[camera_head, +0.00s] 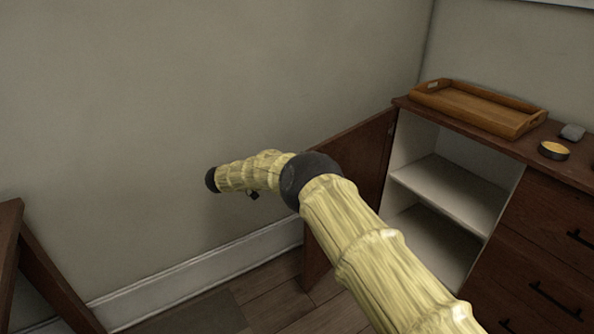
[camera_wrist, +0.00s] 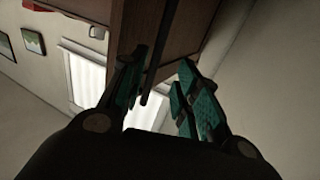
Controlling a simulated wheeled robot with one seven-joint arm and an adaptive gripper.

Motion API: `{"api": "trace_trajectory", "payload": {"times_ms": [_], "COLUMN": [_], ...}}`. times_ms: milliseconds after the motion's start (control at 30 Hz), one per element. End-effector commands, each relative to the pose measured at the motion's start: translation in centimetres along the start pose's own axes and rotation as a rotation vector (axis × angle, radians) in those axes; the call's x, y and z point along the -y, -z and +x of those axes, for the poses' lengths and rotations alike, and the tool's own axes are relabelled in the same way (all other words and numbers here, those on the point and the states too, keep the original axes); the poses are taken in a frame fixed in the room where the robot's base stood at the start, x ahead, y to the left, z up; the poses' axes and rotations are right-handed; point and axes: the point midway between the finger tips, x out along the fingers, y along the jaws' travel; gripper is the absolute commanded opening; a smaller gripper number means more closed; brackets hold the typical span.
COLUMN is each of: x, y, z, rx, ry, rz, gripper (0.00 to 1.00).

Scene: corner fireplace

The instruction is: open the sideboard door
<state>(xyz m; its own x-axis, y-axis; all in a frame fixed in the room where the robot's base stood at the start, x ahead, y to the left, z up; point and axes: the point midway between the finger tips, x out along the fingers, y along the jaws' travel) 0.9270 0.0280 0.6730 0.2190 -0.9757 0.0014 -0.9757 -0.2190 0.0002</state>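The sideboard (camera_head: 521,239) is dark brown, at the right of the head view. Its door (camera_head: 356,158) stands swung wide open, hinged at the cabinet's left side, and the white inside with a shelf (camera_head: 452,190) shows. My arm crosses in front of the door and hides part of it. In the wrist view, my gripper (camera_wrist: 162,62) has its two teal-padded fingers apart. The brown door (camera_wrist: 185,28) lies just beyond them. A thin dark bar, seemingly the door handle (camera_wrist: 157,62), shows between the fingers; I cannot tell whether they touch it. My fingers are hidden in the head view.
A wooden tray (camera_head: 478,108), a small round dish (camera_head: 553,150) and a grey object (camera_head: 572,132) stand on the sideboard top. Drawers with dark handles are at its right. A brown wooden piece (camera_head: 40,262) stands at the lower left. The wall is close behind my arm.

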Motion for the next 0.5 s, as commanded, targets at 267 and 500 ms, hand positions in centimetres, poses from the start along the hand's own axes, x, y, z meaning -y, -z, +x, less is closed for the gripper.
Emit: {"api": "trace_trajectory", "payload": {"times_ms": [267, 500], "x": [0.0, 0.0], "y": [0.1, 0.1], "z": [-2.8, -3.3], "rx": [0.001, 0.001], "ry": [0.002, 0.0], "rz": [0.002, 0.001], "gripper": [0.32, 0.32]}}
